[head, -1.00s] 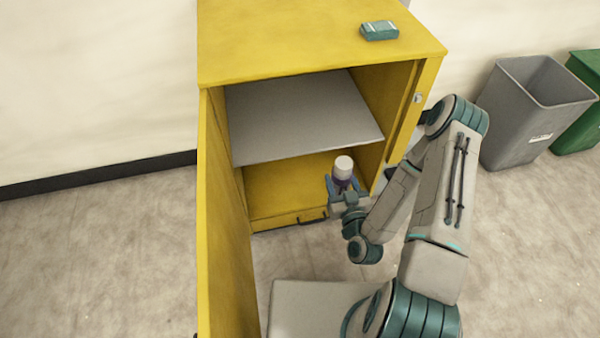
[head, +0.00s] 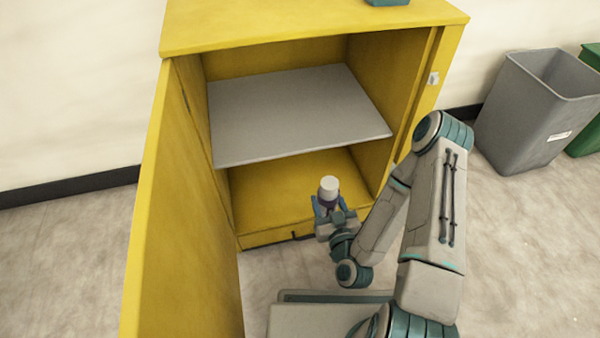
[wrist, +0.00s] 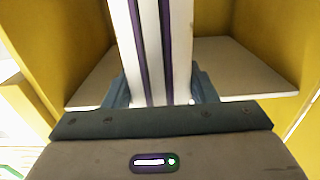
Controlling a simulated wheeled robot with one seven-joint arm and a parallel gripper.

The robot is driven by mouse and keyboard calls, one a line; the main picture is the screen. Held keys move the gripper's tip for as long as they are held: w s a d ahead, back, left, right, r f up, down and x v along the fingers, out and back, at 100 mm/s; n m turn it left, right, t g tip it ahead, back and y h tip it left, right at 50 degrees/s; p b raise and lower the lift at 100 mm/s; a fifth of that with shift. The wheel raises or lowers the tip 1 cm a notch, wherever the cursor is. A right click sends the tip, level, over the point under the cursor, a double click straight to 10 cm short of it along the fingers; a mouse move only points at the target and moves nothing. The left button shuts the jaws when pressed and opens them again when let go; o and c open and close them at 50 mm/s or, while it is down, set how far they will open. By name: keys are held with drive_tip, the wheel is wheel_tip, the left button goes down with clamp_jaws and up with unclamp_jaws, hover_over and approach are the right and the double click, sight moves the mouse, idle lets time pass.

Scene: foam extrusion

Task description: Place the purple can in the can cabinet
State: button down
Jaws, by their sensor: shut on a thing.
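The purple can shows a white top (head: 329,188) and a dark purple lower part in the head view. In the wrist view it is a white body with purple stripes (wrist: 152,50), upright between the fingers. My gripper (head: 328,206) is shut on the can and also shows in the wrist view (wrist: 158,92). The can cabinet (head: 310,32) is yellow, with its door (head: 165,215) swung open on the left. The can is in front of the cabinet's opening, below the level of the grey shelf (head: 290,115) in the head view. The can's base is hidden.
The yellow cabinet floor (head: 270,195) looks bare, and the visible shelf top is empty. A small green object (head: 387,2) lies on the cabinet top. A grey bin (head: 535,115) and a green bin (head: 590,130) stand to the right.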

drive_tip(key=f+x, duration=0.3)
drive_tip(key=x, duration=1.4)
drive_tip(key=shift+w+a+f, duration=0.15)
drive_tip(key=shift+w+f, duration=0.05)
drive_tip(key=shift+w, duration=0.1)
drive_tip(key=c, duration=0.6)
unclamp_jaws()
drive_tip(key=shift+f, duration=0.15)
